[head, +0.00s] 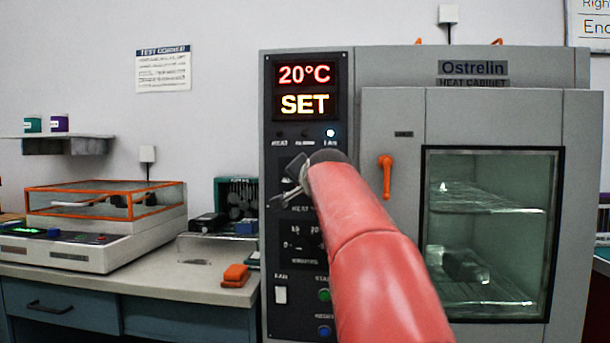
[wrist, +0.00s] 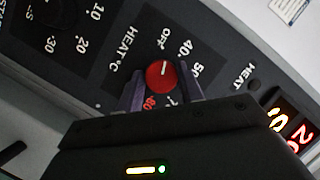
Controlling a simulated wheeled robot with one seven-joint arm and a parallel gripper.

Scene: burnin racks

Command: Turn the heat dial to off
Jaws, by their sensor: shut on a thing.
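The heat dial (wrist: 158,79) is a round red knob with a white pointer line on a dark panel. In the wrist view its line points up the picture towards the OFF mark (wrist: 163,38). My gripper (wrist: 162,75) has its two dark fingers on either side of the knob and is shut on it. In the head view my gripper (head: 287,186) is at the control panel (head: 268,255) of the grey heat cabinet (head: 388,70), and my red arm and wrist hide the dial. The display (head: 304,90) reads 20°C and SET.
The cabinet's glass door (head: 490,230) is shut, with an orange handle (head: 387,176) to the right of my wrist. A minutes dial (head: 297,240), a fan switch (head: 281,295) and buttons (head: 324,295) sit below. The fan lamp (head: 330,133) is lit. A bench (head: 150,285) stands left.

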